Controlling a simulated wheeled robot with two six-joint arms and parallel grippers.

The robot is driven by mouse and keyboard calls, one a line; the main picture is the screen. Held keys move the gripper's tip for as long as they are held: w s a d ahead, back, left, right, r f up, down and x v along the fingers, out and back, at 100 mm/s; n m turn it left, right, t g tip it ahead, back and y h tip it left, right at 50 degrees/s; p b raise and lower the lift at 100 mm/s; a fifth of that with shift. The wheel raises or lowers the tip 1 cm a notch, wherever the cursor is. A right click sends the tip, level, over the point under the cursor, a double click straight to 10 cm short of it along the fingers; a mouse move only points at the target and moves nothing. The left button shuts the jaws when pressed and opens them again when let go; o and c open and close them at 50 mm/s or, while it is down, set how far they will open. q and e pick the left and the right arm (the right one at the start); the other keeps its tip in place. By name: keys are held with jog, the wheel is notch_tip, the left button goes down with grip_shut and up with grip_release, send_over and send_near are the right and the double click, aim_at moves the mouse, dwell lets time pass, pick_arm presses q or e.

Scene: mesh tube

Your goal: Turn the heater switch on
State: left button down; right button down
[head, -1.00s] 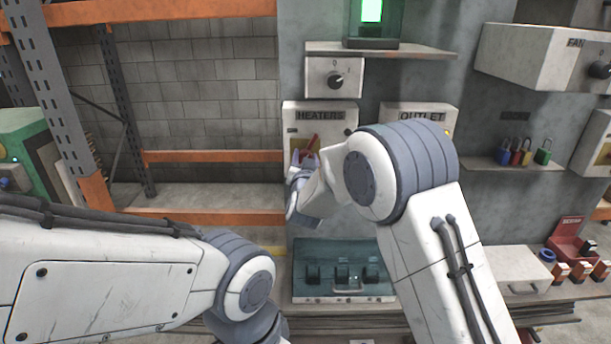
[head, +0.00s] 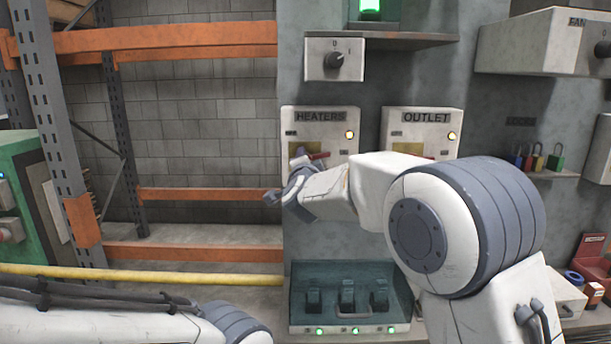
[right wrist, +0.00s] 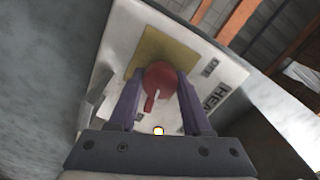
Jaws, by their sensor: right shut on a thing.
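The heater switch is a red rotary handle (right wrist: 160,76) on a yellow plate, on the white box labelled HEATERS (head: 300,138). In the head view its red lever (head: 318,156) lies nearly level, partly hidden by my gripper. An amber lamp (head: 350,134) on the box is lit; it also glows in the right wrist view (right wrist: 158,131). My right gripper (right wrist: 158,97) has its purple fingers on both sides of the red handle, shut on it. In the head view the right gripper (head: 294,172) is at the box's front. My left gripper is out of view.
A matching OUTLET box (head: 422,128) with a lit amber lamp is to the right. A dial box (head: 320,60) is above. A teal case (head: 348,262) with green lamps sits below. Orange racking (head: 190,250) stands left. A FAN box (head: 530,45) juts out at upper right.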

jog(key=shift+f+m+b, duration=0.1)
jog(key=shift+m+b, duration=0.75)
jog(key=shift+m, duration=0.15)
jog(key=shift+c, duration=1.7)
grip_release()
jog(key=shift+d, duration=0.1)
jog(key=s+b, duration=0.2)
jog(key=s, duration=0.8)
jog(key=shift+s, duration=0.25)
